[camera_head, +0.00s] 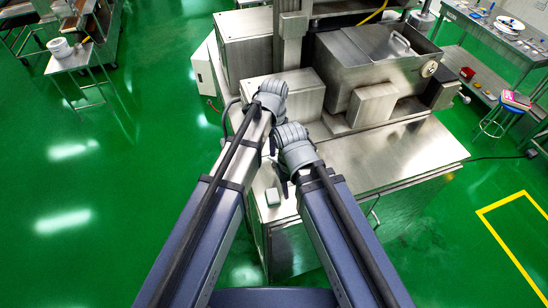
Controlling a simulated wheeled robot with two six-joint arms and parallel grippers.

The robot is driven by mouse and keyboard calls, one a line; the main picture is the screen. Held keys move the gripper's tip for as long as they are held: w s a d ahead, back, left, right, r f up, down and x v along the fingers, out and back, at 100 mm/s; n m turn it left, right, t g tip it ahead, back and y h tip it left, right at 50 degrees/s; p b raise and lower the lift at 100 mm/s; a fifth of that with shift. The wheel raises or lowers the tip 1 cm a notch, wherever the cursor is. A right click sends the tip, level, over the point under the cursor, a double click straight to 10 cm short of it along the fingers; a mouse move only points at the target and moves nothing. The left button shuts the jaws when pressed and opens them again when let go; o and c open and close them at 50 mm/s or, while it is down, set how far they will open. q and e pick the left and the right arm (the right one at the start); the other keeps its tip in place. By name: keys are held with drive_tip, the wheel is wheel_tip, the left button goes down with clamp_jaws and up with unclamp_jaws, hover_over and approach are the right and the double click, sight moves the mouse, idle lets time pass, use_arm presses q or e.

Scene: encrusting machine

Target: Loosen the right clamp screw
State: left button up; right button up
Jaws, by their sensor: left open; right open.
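The stainless encrusting machine (395,150) stands in front of me. A pale round knob (429,69) shows on the right side of its upper box; I cannot tell whether it belongs to a clamp. I cannot make out the right clamp screw. My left gripper (271,100) is at the machine's left-middle, in front of the steel housing. My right gripper (285,165) is lower and slightly to the right, above the front left of the machine's top. Both are open, with the fingers largely hidden by the wrists. I see nothing held.
A lidded steel box (375,50) with a handle sits at the machine's upper right. A steel column (291,40) rises behind my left gripper. The flat top to the right of my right arm is clear. A workbench (500,40) and a stool (500,117) stand at the right.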

sight(274, 163)
use_arm(q)
wheel_tip(274, 163, down, 8)
drive_tip(key=b, duration=0.7)
drive_tip(key=shift+w+r, duration=0.1)
drive_tip(key=shift+r, duration=0.1)
use_arm(e)
wheel_tip(274, 163, down, 8)
drive_tip(key=shift+w+r, duration=0.15)
drive_tip(key=shift+r, duration=0.05)
drive_tip(key=shift+r, duration=0.1)
use_arm(q)
clamp_jaws()
